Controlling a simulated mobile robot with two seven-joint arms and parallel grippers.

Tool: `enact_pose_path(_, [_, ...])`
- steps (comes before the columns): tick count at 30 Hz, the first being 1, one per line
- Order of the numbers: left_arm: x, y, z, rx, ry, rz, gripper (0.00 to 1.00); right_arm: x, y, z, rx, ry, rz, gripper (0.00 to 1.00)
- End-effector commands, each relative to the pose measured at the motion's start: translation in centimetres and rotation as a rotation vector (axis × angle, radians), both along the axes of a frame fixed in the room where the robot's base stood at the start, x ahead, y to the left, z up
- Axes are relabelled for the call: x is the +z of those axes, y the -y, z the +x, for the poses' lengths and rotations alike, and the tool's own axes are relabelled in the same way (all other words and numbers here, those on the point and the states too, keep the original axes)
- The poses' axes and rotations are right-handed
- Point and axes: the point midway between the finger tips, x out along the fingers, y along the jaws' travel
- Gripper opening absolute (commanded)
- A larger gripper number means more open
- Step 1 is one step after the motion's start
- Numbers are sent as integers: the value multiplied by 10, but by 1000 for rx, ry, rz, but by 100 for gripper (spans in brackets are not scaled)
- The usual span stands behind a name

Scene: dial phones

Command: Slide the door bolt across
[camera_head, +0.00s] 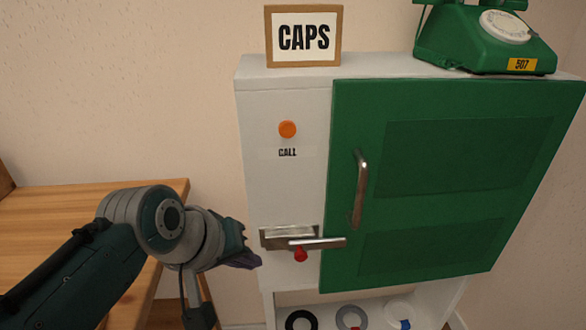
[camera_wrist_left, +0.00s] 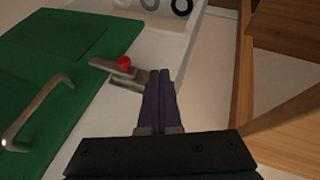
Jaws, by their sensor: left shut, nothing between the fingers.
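The door bolt (camera_head: 318,243) is a metal bar with a red knob (camera_head: 300,255), set on a metal plate (camera_head: 290,232) on the white cabinet front. The bar's right end overlaps the lower left edge of the green door (camera_head: 420,180). My left gripper (camera_head: 258,262) is shut and empty, just left of the bolt plate. In the left wrist view, the shut purple fingers (camera_wrist_left: 160,90) point toward the cabinet, beside the bolt plate, with the red knob (camera_wrist_left: 124,63) beyond them to the left. I cannot tell whether the fingertips touch the plate. My right gripper is not in view.
The green door has a metal handle (camera_head: 360,188). An orange call button (camera_head: 287,130) sits above the bolt. A CAPS sign (camera_head: 303,37) and a green dial phone (camera_head: 485,40) stand on top. A wooden table (camera_head: 60,215) is at left. Rings (camera_head: 351,318) lie on the shelf below.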

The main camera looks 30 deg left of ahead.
Motion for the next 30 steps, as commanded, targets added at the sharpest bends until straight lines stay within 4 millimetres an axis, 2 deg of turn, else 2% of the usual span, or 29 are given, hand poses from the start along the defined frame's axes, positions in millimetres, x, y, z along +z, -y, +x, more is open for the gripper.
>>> enact_pose_path(1, [19,0,-7,0,2,-1,0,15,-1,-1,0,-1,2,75])
enact_pose_path(3, [31,0,-16,0,2,-1,0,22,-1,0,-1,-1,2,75])
enact_pose_path(7, [50,-2,-31,-1,1,-1,0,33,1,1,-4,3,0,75])
enact_pose_path(12, [65,-3,-41,-1,2,-2,0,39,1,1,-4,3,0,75])
enact_pose_path(30, [68,-4,-45,-2,0,-1,0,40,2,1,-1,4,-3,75])
